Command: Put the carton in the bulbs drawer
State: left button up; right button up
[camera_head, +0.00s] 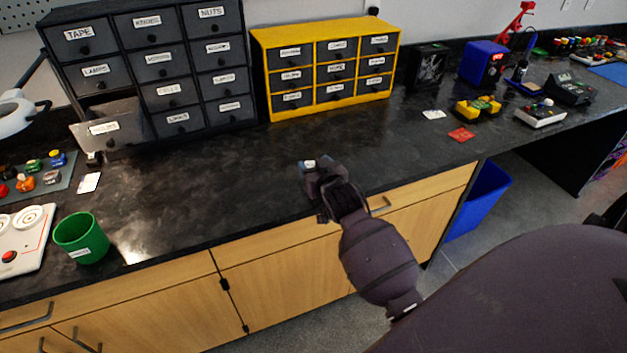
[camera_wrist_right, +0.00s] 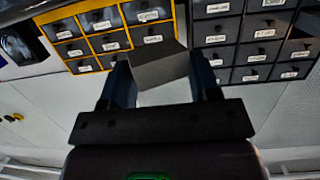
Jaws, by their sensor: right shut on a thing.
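The carton (camera_wrist_right: 160,72) is a small grey box, held between the fingers of my right gripper (camera_wrist_right: 161,88) in the right wrist view. In the head view my right gripper (camera_head: 312,170) is over the black worktop near its front edge, and only a small pale part of the carton (camera_head: 308,163) shows. The bulbs drawer (camera_head: 118,133) is the pulled-out bottom-left drawer of the black cabinet (camera_head: 165,62). Its label is blurred, and its inside is mostly hidden from this angle. My right gripper is well to the right of this drawer. My left gripper is not in view.
A yellow drawer cabinet (camera_head: 327,72) stands right of the black one. A green cup (camera_head: 81,240) and a white board (camera_head: 24,246) are at the front left. Small parts lie on a grey mat (camera_head: 67,168). The worktop (camera_head: 215,185) between is clear.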

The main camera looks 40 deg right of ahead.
notch_tip(320, 180, down, 4)
jog(key=shift+f+b, duration=0.25)
jog(key=shift+b, duration=0.3)
jog(key=shift+r, duration=0.15)
jog(key=o, duration=1)
